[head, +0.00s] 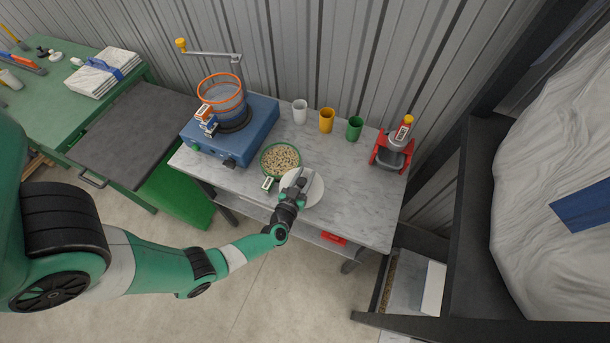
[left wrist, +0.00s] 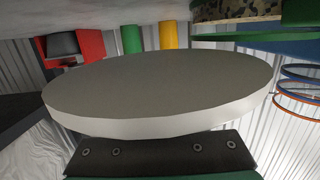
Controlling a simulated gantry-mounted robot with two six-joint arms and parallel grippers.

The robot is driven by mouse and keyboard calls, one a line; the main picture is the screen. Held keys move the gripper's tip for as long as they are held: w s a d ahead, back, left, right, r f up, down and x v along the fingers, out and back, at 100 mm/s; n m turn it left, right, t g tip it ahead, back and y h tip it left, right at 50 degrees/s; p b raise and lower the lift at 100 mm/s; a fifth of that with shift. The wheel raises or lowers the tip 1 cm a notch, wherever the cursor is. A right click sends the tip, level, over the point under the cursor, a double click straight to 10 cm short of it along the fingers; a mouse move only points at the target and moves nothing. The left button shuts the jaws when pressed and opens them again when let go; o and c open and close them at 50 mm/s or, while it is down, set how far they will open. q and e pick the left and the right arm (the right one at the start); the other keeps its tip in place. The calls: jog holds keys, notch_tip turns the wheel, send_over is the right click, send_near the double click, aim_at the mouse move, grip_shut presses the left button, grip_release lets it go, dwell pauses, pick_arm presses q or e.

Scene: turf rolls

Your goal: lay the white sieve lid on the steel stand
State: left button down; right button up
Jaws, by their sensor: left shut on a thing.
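My left gripper (head: 299,187) is shut on a flat, round white lid (head: 314,196). In the head view the lid is over the front of the marble-topped bench, just right of a green sieve or bowl of pale grains (head: 281,159). I cannot tell its exact height above the bench. In the left wrist view the lid (left wrist: 160,90) fills the middle, in front of a dark finger pad (left wrist: 160,153). I cannot clearly pick out a steel stand; the lid and gripper may hide it. My right gripper is not in view.
On the bench (head: 350,200) stand a blue machine (head: 240,140) with an orange-rimmed sieve (head: 222,95), a white cup (head: 300,111), a yellow cup (head: 326,120), a green cup (head: 355,128) and a red stand with a grey bowl (head: 391,152). The bench's right front is clear.

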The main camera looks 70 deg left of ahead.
aim_at(302, 182)
pick_arm(q)
jog(key=shift+f, duration=0.3)
jog(key=c, duration=0.5)
grip_release()
jog(key=shift+r, duration=0.2)
jog(key=shift+s+d+r+p, duration=0.9)
jog(key=shift+s+d+p, duration=0.1)
jog(key=shift+d+p, duration=0.15)
jog(key=shift+f+p+v, duration=0.15)
jog(key=shift+p+v, duration=0.45)
jog(key=shift+v, duration=1.6)
jog(key=shift+f+p+v, duration=0.15)
jog(key=shift+p+v, duration=0.4)
jog(key=shift+v, duration=1.65)
